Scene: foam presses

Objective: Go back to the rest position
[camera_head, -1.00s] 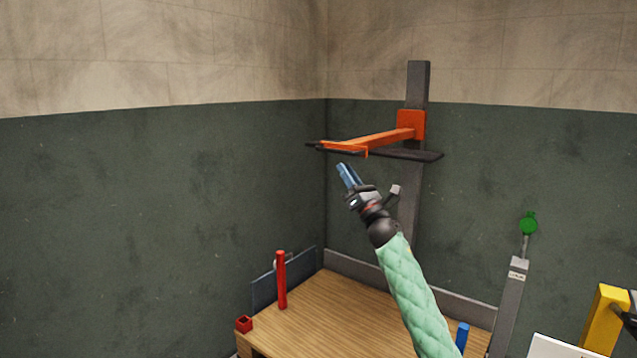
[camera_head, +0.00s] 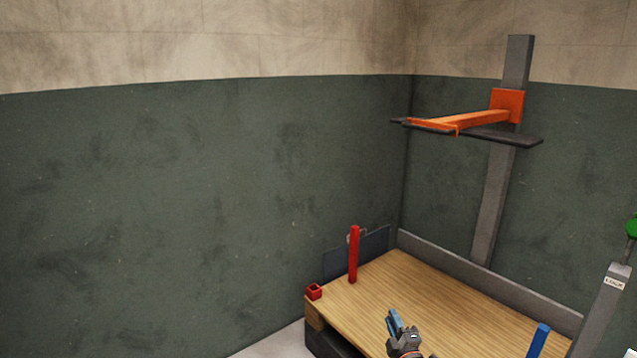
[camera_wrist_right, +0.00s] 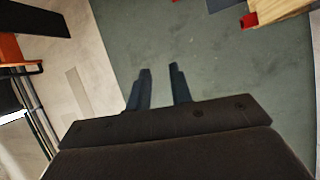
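My right gripper (camera_head: 393,319) is low in the head view, in front of the wooden table top, pointing up and slightly left. In the right wrist view its two dark fingers (camera_wrist_right: 160,72) stand a little apart with nothing between them, so it is open and empty. It is well below and left of the orange press arm (camera_head: 465,118) with its dark plate, and touches nothing that I can see. My left gripper is not in view.
The wooden table (camera_head: 440,290) carries a red upright bar (camera_head: 354,255) and a blue post (camera_head: 539,341). A small red open box (camera_head: 314,291) is at its left corner. A grey lever post (camera_head: 604,308) stands at right. The green wall area at left is clear.

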